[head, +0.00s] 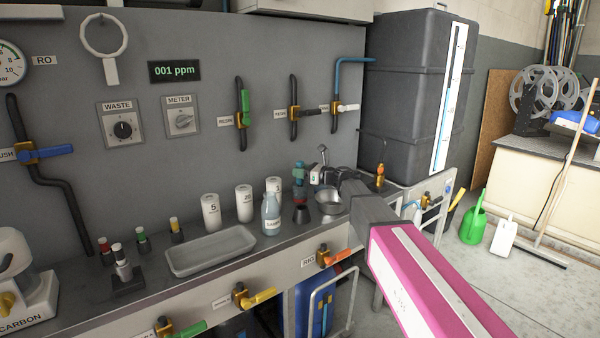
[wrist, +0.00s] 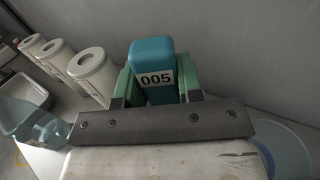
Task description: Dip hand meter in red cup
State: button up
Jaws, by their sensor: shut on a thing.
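My gripper (head: 314,176) is shut on the teal hand meter (wrist: 153,58), whose small display reads 005. In the wrist view, green fingers (wrist: 155,92) press on both sides of the meter. In the head view, the meter (head: 299,169) hangs upright above the back of the bench. A small dark red shape, seemingly the red cup (head: 301,200), shows directly below it, above a dark foot. I cannot tell whether the meter's lower end is inside the cup. The cup is hidden in the wrist view.
White canisters (head: 211,213) line the back. An empty grey tray (head: 211,254) lies left. The wall display (head: 174,72) reads 001 ppm.

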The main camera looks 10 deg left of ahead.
jog(key=shift+r, duration=0.1)
jog(key=shift+r, duration=4.9)
